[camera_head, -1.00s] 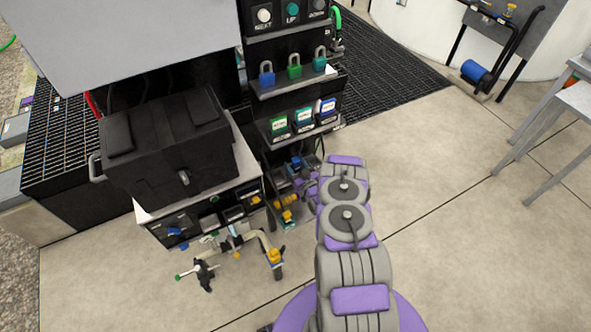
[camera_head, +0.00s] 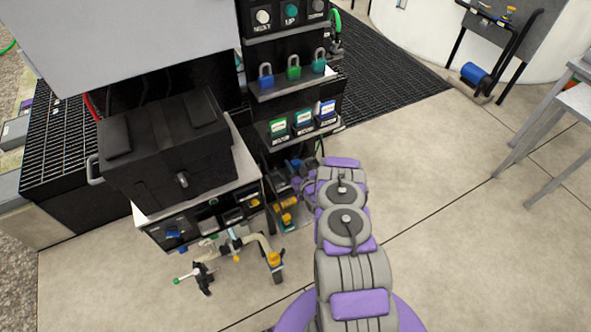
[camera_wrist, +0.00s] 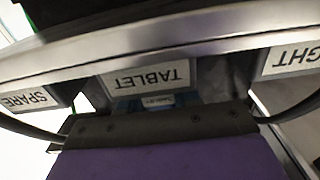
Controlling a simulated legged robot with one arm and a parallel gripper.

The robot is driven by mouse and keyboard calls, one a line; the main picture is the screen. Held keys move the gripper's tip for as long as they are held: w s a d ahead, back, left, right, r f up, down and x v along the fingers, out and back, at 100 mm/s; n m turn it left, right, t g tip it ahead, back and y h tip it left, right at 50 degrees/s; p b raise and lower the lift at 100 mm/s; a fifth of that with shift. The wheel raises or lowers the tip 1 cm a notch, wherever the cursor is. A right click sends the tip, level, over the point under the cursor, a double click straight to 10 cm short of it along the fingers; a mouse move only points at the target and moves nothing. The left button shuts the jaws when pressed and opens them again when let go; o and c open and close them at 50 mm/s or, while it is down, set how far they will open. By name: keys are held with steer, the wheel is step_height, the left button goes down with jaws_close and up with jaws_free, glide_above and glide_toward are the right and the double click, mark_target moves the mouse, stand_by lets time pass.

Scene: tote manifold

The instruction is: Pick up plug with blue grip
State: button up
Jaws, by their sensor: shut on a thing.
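The plug with blue grip (camera_wrist: 122,106) shows in the wrist view as a blue part with a small pale label, just beyond my gripper's dark edge and below the upside-down TABLET sign. Most of it is hidden behind my gripper (camera_wrist: 160,125). In the head view a small blue part (camera_head: 296,164) shows at the low shelf, beside my gripper (camera_head: 303,185). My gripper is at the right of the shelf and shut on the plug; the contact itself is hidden.
SPARE (camera_wrist: 30,98) and LIGHT (camera_wrist: 292,57) signs flank the TABLET sign (camera_wrist: 145,77) under a metal edge (camera_wrist: 160,40). Padlocks (camera_head: 293,68) and labelled blocks (camera_head: 303,120) sit on shelves above. A pipe fitting (camera_head: 235,250) stands front left.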

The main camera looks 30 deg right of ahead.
steer(key=shift+r, duration=0.1)
jaws_close()
step_height(320, 180, up, 4)
steer(key=shift+s+f+p, duration=0.1)
steer(key=shift+p, duration=0.9)
steer(key=s+a+p, duration=0.4)
steer(key=s+a, duration=0.4)
steer(key=s, duration=0.5)
steer(key=shift+s+r, duration=0.35)
steer(key=shift+r, duration=0.1)
